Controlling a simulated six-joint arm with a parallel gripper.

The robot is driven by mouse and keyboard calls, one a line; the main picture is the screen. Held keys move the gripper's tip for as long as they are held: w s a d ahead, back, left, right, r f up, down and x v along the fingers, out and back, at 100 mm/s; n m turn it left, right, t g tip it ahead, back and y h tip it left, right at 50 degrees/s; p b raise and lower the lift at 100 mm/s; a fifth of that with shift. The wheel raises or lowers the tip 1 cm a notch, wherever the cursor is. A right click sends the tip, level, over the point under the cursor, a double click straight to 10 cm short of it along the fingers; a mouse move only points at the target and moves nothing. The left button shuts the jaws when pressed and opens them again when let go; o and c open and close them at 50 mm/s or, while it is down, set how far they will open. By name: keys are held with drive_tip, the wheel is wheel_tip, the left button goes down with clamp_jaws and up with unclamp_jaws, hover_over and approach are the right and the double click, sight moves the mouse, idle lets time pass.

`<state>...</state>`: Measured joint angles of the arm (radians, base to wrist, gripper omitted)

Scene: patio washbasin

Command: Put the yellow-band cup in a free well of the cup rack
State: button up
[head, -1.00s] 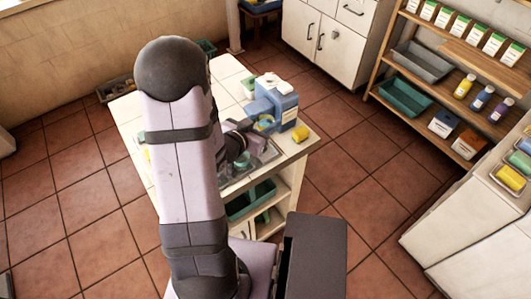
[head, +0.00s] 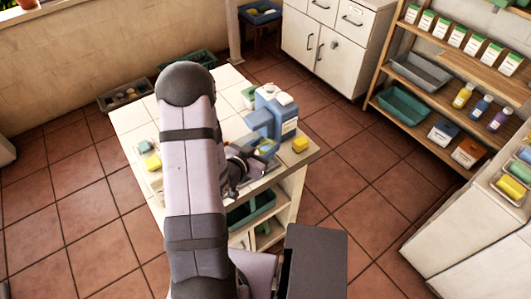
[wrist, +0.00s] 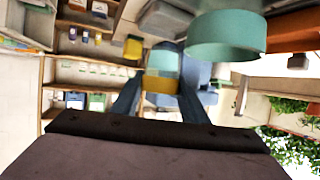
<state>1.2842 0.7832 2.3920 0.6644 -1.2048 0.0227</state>
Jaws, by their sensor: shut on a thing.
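The yellow-band cup (wrist: 162,82) is between the two fingers of my gripper (wrist: 160,98) in the wrist view. The gripper is shut on it. The cup is pale teal with a broad yellow band. In the head view my gripper (head: 254,166) is over the right part of the white table, close to the blue dispenser; my arm hides much of that area. A plain teal cup (wrist: 226,36) is large and close in the wrist view, which looks upside down. I cannot clearly make out the cup rack or its wells.
The blue dispenser (head: 272,112) stands just beyond my gripper. Green and yellow things (head: 150,157) lie at the table's left. The table's far left part (head: 140,110) is clear.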

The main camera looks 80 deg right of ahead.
drive_tip(key=shift+f, duration=0.1)
drive_tip(key=shift+f, duration=1.75)
drive_tip(key=shift+f, duration=0.15)
drive_tip(key=o, duration=1.1)
drive_tip(key=shift+c, duration=0.2)
